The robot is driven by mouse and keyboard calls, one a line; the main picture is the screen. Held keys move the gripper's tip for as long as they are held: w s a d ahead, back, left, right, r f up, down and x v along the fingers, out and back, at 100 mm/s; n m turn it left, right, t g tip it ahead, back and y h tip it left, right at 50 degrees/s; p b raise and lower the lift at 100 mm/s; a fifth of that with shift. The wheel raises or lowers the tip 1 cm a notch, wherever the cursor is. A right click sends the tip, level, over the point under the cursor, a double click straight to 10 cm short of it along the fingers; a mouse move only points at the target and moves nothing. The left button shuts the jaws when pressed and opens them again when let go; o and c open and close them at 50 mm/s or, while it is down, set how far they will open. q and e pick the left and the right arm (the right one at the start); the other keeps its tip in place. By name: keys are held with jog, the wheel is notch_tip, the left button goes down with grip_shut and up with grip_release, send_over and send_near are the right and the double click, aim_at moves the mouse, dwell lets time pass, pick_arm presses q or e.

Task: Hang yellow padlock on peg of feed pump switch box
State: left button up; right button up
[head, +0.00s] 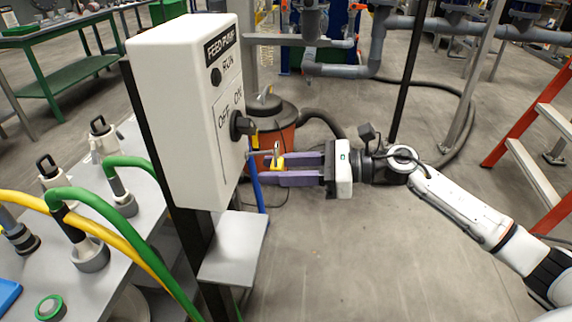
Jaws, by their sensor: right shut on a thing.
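The feed pump switch box (178,110) is a pale box on a dark post, left of centre. Its right-hand face carries the "FEED PUMP" label, ON and OFF marks and a black knob (241,125). A thin metal peg (262,153) sticks out from this face below the knob. The yellow padlock (277,163) with its upright silver shackle is between the purple fingertips of my right gripper (279,170), which is shut on it. The shackle is close to the peg's end; I cannot tell whether the peg passes through it. My left gripper is not in view.
A small grey shelf (233,250) is on the post below the box. A grey table (130,210) with green and yellow hoses stands at the left. An orange drum (276,128) is behind my right gripper, and an orange ladder (535,130) stands at the right. Open floor lies between.

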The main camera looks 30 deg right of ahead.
jog(key=shift+w+a, duration=0.3)
jog(key=shift+a, duration=0.15)
pick_arm(q)
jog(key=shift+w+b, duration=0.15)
jog(key=shift+b, duration=0.25)
pick_arm(e)
jog(key=shift+w+a+f, duration=0.35)
jog(key=shift+w+a, duration=0.05)
jog(key=shift+a, duration=0.2)
jog(key=shift+w+a+f, duration=0.35)
jog(key=shift+w+a, duration=0.05)
jog(key=shift+a, duration=0.15)
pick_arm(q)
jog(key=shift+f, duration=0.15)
pick_arm(e)
jog(key=o, duration=1)
